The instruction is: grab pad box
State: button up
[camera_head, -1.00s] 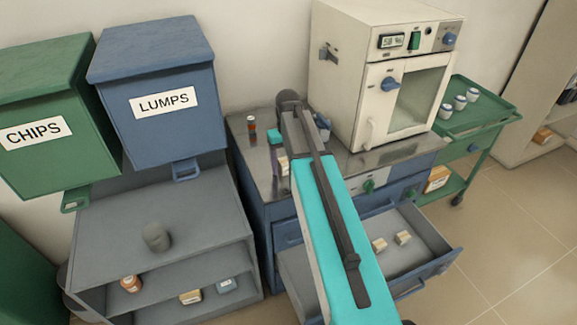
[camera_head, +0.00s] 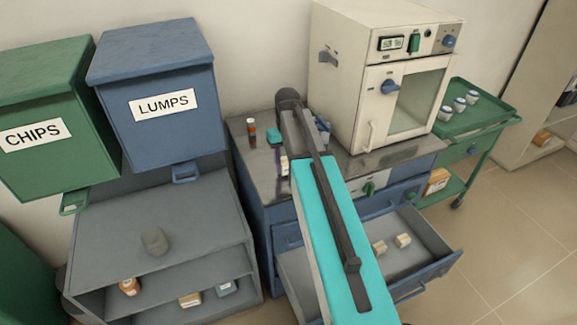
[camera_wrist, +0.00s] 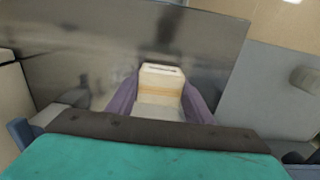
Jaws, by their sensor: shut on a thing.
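In the wrist view, my gripper (camera_wrist: 160,92) has its two purple fingers on either side of a cream box with a tan band (camera_wrist: 162,78), which I take to be the pad box. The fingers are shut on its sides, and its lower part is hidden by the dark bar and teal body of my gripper. Behind it is a grey metal surface. In the head view, my arm hides most of the hand; a small pale patch (camera_head: 284,166) beside the arm over the bench may be the box. Whether it touches the bench cannot be told.
A white furnace (camera_head: 343,75) stands on the metal bench (camera_head: 400,153), right of my arm. A small dark bottle (camera_head: 252,132) stands left of it. An open drawer (camera_head: 430,248) holds small beige blocks below. A green cart (camera_head: 490,118) and hanging bins (camera_head: 155,110) flank the bench.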

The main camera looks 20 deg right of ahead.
notch_tip(320, 180, up, 2)
jog(key=shift+r+b, duration=0.1)
jog(key=shift+b, duration=0.2)
jog(key=s+d+r+b, duration=0.1)
jog(key=s+d, duration=0.3)
jog(key=s, duration=1.1)
jog(key=shift+s+d+r+b, duration=0.2)
jog(key=shift+r+b, duration=0.1)
jog(key=shift+b, duration=0.55)
jog(key=shift+w+a, duration=0.1)
